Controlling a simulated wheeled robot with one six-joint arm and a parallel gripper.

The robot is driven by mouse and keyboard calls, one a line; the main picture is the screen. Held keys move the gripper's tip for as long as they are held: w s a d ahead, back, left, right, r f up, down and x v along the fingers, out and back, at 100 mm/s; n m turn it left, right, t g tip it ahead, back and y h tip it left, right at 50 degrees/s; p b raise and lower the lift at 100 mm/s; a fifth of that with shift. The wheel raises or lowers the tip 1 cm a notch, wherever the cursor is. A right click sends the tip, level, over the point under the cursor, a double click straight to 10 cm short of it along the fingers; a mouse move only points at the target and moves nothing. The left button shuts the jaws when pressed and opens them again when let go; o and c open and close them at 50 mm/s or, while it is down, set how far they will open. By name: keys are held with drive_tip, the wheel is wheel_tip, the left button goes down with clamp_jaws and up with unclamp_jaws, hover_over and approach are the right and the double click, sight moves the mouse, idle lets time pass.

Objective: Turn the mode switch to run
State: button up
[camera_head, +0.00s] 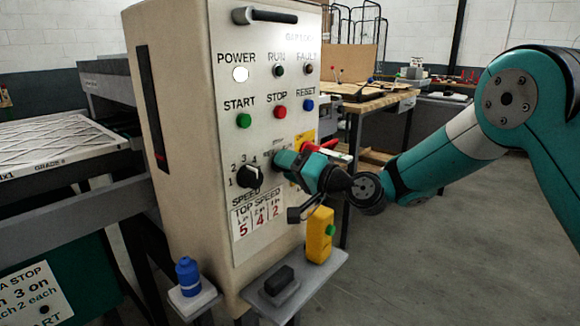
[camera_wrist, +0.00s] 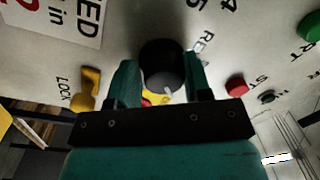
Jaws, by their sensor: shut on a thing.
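The mode switch (camera_wrist: 163,62) is a round black knob in the wrist view, with a small white mark at its lower edge. Its position cannot be told, as the lettering beside it is only partly readable. The two teal fingers of my gripper (camera_wrist: 163,82) stand on either side of the knob and are shut on it. In the head view my gripper (camera_head: 285,162) reaches the panel from the right, just right of the speed dial (camera_head: 249,177), and hides the switch. The RUN lamp (camera_head: 279,71) looks dark.
The control cabinet (camera_head: 170,80) has a lit white POWER lamp (camera_head: 240,74) and green START (camera_head: 243,121), red STOP (camera_head: 280,112) and blue RESET (camera_head: 309,105) buttons. A yellow lock piece (camera_wrist: 86,90) is close to the fingers. A yellow box (camera_head: 319,236) stands on the shelf (camera_head: 325,272) below.

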drive_tip(key=shift+a+r, duration=0.15)
drive_tip(key=shift+r, duration=0.15)
drive_tip(key=o, duration=0.8)
drive_tip(key=shift+s, duration=0.1)
drive_tip(key=shift+f, duration=0.1)
drive_tip(key=b+v, duration=0.5)
drive_tip(key=v, duration=1.2)
drive_tip(key=shift+d+f, duration=0.15)
drive_tip(key=shift+d, duration=0.1)
